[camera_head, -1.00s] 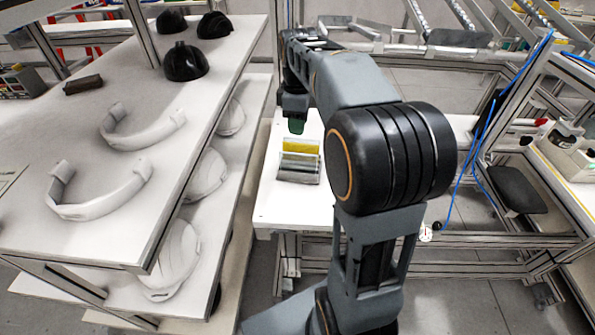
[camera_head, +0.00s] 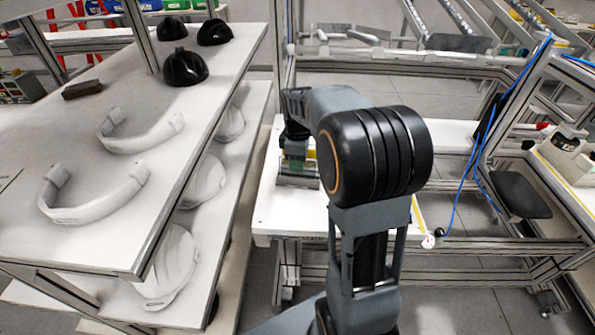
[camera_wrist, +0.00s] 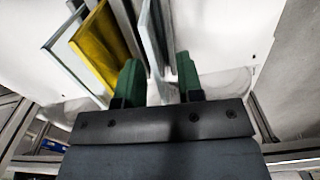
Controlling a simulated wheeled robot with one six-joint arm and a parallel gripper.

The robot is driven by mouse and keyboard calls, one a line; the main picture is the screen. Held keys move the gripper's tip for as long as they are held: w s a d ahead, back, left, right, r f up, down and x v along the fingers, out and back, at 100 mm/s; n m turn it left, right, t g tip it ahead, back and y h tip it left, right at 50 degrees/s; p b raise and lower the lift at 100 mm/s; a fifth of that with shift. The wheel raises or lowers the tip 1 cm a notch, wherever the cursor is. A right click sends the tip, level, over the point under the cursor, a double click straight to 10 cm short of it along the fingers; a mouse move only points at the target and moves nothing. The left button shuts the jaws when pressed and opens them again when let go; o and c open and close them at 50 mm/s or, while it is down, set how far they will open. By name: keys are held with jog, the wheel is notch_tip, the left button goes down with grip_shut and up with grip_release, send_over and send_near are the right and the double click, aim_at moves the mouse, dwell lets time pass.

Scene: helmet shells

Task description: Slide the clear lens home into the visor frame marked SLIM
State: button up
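In the wrist view my gripper (camera_wrist: 160,85) has two green fingers standing apart. A clear pane (camera_wrist: 152,40) stands upright near or between the fingertips; I cannot tell whether a finger touches it. A yellow lens (camera_wrist: 104,48) and another clear pane (camera_wrist: 72,62) stand to its left. In the head view my gripper (camera_head: 294,160) is over the lens rack (camera_head: 298,182) on the white table, hiding most of the lenses. Two white curved frames, a nearer one (camera_head: 95,205) and a farther one (camera_head: 140,140), lie on the left bench. No SLIM marking is readable.
The left bench (camera_head: 60,240) also holds black helmet shells (camera_head: 186,66) and a dark block (camera_head: 82,89). White shells (camera_head: 170,265) lie on the shelf below. Blue cables (camera_head: 470,180) hang at right. The white table (camera_head: 280,220) is bare in front of the rack.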

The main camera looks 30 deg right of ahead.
jog(key=shift+f, duration=0.75)
grip_shut()
